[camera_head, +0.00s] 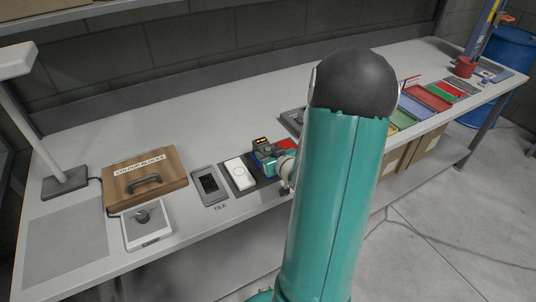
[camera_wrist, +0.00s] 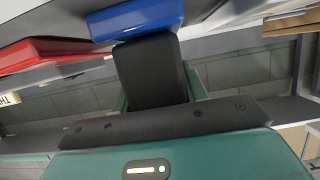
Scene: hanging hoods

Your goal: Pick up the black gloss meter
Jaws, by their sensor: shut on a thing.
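The black gloss meter (camera_head: 261,143) is a small dark box with a small orange-yellow marking on top, at the front edge of the bench in the head view. My gripper (camera_head: 272,160) is at its near side, shut on it; my teal arm hides part of the contact. A blue patch also shows beside the meter in the head view. I cannot tell whether the meter is lifted off the bench.
Left of the meter are a white device (camera_head: 239,173) on a dark mat, a grey tile frame (camera_head: 209,186), a brown colour-blocks case (camera_head: 145,178) and a lamp base (camera_head: 64,182). Coloured trays (camera_head: 428,98) and a red mug (camera_head: 465,67) are to the right. The bench's back strip is clear.

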